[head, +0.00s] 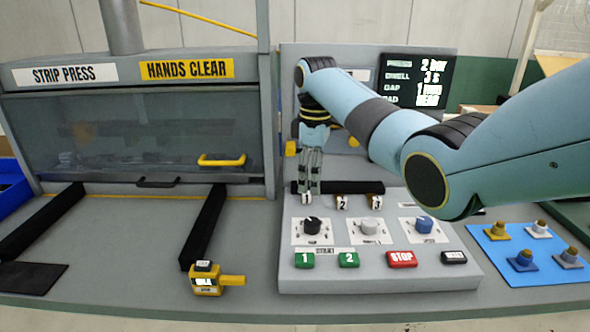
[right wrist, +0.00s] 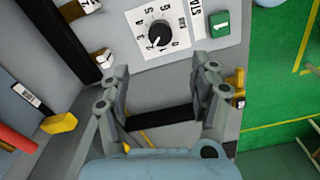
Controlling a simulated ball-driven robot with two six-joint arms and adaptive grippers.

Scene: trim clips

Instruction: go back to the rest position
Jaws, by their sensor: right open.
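My right gripper (head: 312,184) hangs fingers down over the back left part of the grey control panel (head: 375,278), behind the black knob (head: 312,225). In the right wrist view the fingers (right wrist: 162,68) stand wide apart with nothing between them. The black knob (right wrist: 160,34) with its numbered dial shows beyond the fingertips there. My right arm reaches in from the right across the panel. I cannot tell from these views whether the fingers touch the panel. My left gripper is not in view.
The strip press (head: 140,130) with its clear guard down stands at left. A yellow gauge (head: 206,281) lies in front of it. Green buttons (head: 304,260) and a red stop button (head: 401,259) sit on the panel's front. A blue mat (head: 510,275) with several clips lies at right.

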